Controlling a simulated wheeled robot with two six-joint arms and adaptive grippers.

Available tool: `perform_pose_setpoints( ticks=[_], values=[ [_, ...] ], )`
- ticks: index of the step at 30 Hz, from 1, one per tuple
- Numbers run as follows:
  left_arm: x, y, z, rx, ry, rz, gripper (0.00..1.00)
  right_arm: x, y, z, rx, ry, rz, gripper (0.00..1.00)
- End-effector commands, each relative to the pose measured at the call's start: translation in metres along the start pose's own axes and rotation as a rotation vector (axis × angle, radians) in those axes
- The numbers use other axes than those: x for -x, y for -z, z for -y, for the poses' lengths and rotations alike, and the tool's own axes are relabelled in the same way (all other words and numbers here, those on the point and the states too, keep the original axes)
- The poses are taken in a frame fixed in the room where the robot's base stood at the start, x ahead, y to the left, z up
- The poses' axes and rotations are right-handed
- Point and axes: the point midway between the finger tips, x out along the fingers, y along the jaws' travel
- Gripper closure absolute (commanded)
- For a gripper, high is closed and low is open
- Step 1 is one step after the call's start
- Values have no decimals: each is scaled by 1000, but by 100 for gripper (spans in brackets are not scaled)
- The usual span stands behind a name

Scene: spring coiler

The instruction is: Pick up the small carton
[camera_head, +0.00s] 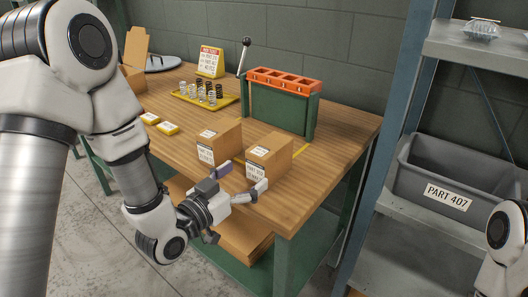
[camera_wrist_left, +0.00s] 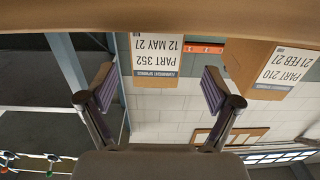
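Two brown cartons with white labels stand side by side near the front edge of the table. The right carton (camera_head: 276,152) shows in the left wrist view, upside down, as the PART 352 carton (camera_wrist_left: 155,77). The left carton (camera_head: 226,142) shows there as the PART 210 carton (camera_wrist_left: 262,68). Both look alike in size. My left gripper (camera_head: 240,180) is open and empty in front of the right carton, apart from it. In the left wrist view its fingers (camera_wrist_left: 159,88) spread to either side of the PART 352 carton. My right gripper is not in view.
The wooden table (camera_head: 330,150) bears a green stand with an orange top (camera_head: 283,100), a yellow tray (camera_head: 225,102) of springs, a sign (camera_head: 210,62) and small yellow boxes (camera_head: 167,128). A shelf at right holds a grey bin (camera_head: 460,180). Right of the cartons the tabletop is clear.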

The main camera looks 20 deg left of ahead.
Motion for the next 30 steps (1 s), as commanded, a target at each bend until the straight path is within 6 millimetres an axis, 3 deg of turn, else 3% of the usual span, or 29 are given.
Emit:
perform_pose_setpoints(
  ticks=[5,15,22,27,30],
  values=[
    [-22,-2,-1,-8,-5,-11,10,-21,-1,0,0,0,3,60],
    [-74,-1,-2,-3,-3,-4,10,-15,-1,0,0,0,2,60],
    [-77,-2,-2,-1,-1,-3,10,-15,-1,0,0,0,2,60],
    [-77,-2,-2,-1,-1,-3,71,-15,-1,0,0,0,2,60],
    [-77,-2,-2,-1,-1,-3,100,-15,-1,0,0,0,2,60]
  ],
)
